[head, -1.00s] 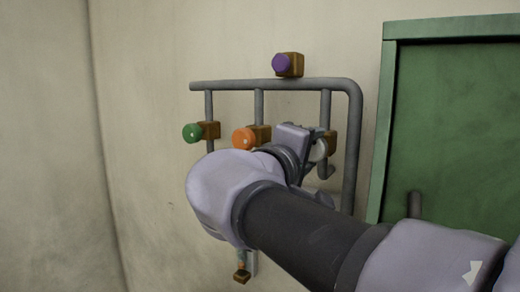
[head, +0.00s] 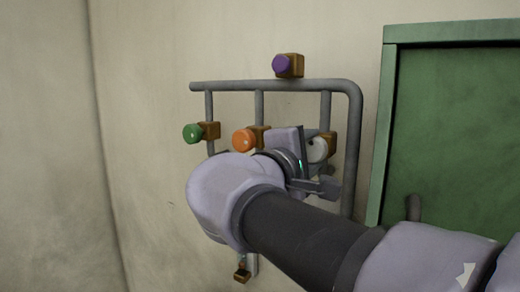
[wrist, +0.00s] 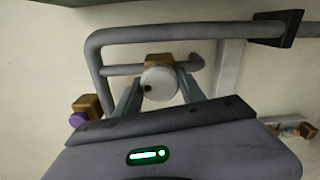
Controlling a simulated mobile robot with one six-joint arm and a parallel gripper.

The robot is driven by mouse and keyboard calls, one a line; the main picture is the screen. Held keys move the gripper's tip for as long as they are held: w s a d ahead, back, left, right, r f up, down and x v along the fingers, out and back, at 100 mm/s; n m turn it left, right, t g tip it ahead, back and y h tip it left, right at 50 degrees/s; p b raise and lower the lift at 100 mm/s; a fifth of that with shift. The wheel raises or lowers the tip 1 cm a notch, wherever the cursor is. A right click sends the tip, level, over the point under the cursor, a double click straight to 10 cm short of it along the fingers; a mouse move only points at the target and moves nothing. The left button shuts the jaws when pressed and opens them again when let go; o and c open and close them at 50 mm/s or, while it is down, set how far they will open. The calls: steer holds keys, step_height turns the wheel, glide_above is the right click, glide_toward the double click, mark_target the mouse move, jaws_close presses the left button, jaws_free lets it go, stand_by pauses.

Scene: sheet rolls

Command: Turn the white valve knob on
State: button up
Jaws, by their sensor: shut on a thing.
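The white valve knob (head: 318,150) is round and sits on a brown block at the right end of the pipe rack. It also shows in the wrist view (wrist: 160,83), with a small dark dot near its left edge. My gripper (wrist: 159,88) is shut on the knob, with one finger on each side of it. In the head view my gripper (head: 318,162) reaches the knob from the front and covers part of the pipe below it.
An orange knob (head: 243,140) is just left, a green knob (head: 192,133) farther left, and a purple knob (head: 281,64) above. Grey pipe (head: 353,130) runs close on the right. A green framed panel (head: 460,120) stands farther right.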

steer(key=o, duration=1.4)
steer(key=v, duration=1.7)
steer(key=shift+s+a, duration=0.1)
steer(key=shift+s, duration=0.1)
